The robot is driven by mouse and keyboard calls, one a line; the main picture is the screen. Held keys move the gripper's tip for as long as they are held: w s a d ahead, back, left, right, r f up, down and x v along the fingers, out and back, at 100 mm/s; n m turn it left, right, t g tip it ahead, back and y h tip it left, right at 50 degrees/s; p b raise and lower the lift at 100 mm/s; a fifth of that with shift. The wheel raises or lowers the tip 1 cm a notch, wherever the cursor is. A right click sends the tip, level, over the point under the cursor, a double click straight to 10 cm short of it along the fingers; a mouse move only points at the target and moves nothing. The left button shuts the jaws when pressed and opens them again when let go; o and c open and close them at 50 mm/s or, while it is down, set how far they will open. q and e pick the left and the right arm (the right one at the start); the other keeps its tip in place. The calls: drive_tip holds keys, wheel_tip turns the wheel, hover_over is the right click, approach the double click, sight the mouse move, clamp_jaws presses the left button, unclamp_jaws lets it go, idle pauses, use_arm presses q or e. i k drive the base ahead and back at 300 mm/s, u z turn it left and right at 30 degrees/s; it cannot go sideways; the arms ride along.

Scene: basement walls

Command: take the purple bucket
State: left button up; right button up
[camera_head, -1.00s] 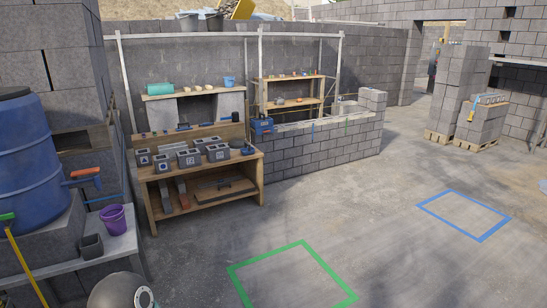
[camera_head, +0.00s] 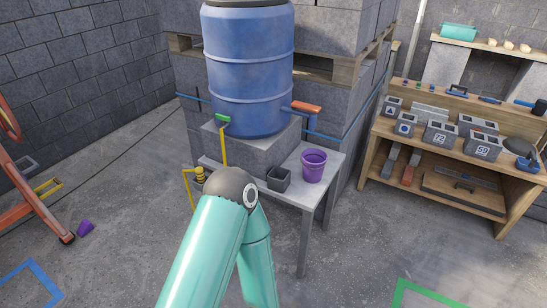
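The purple bucket (camera_head: 313,166) stands upright on the right part of a grey table (camera_head: 325,189), in front of the blue barrel. A small dark square container (camera_head: 279,178) stands just left of it. One of my arms, teal with a dark rounded joint, rises from the bottom middle, in front of and below the table's left part. The bucket is not covered by it. Neither of my grippers shows in the head view.
A large blue barrel (camera_head: 248,70) stands on a block behind the table. A wooden workbench (camera_head: 455,164) with grey blocks is at the right. A small purple object (camera_head: 86,228) lies on the floor at left, beside an orange frame (camera_head: 35,205). Floor to the front right is open.

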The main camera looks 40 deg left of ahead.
sight(313, 161)
drive_tip(key=u, duration=0.6)
drive_tip(key=i, duration=1.25)
drive_tip(key=u, duration=0.65)
drive_tip(key=k, duration=0.6)
drive_tip(key=u, duration=0.2)
drive_tip(key=i, duration=0.7)
drive_tip(key=z, duration=0.1)
